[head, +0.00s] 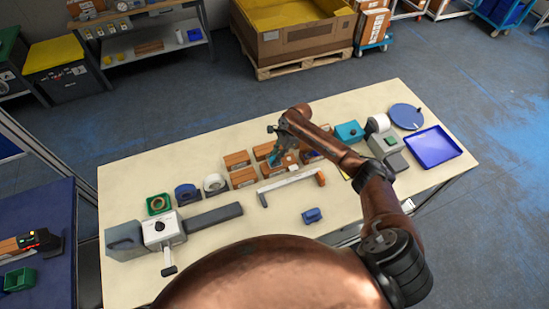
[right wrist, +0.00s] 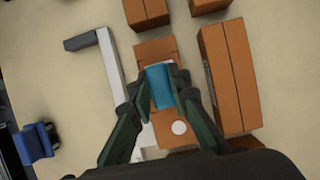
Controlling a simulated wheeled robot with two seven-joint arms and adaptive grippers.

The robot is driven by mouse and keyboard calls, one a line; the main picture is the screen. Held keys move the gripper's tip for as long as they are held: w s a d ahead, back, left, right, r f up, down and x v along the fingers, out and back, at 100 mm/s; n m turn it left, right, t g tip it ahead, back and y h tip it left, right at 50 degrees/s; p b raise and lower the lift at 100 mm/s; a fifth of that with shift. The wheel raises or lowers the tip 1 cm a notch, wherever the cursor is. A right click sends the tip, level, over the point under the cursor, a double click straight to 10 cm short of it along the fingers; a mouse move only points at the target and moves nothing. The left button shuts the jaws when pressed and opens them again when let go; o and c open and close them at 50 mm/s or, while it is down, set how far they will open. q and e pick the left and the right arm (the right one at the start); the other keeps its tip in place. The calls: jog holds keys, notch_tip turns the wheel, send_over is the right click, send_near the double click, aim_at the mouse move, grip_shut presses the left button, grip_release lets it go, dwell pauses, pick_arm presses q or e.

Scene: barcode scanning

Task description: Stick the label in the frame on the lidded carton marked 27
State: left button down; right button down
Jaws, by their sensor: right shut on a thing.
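My right gripper (head: 275,146) is above the group of brown cartons in the middle of the table. In the right wrist view its fingers (right wrist: 161,78) are shut on a small teal thing (right wrist: 160,90). The teal thing is over a brown carton (right wrist: 154,48) with a round white spot (right wrist: 178,128); I cannot tell whether it touches the carton. More brown cartons stand beside it, such as one at the left of the group (head: 243,178). No number can be read, so I cannot tell which carton is 27. The label and its frame cannot be made out. My left gripper is not in view.
An L-shaped white bar (head: 288,186) lies just in front of the cartons. A blue holder (head: 312,215) is nearer the front edge. Tape rolls (head: 214,183) and a white-grey device (head: 163,231) are at left. A blue tray (head: 433,147) is at right.

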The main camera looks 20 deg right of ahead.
jog(key=shift+f, duration=0.45)
dwell(0.5)
jog(key=shift+s+f+p, duration=0.15)
jog(key=shift+f+p, duration=0.1)
jog(key=shift+p, duration=0.35)
dwell(2.2)
notch_tip(320, 180, up, 7)
jog(key=p, duration=0.9)
jog(key=shift+r, duration=0.15)
dwell(0.5)
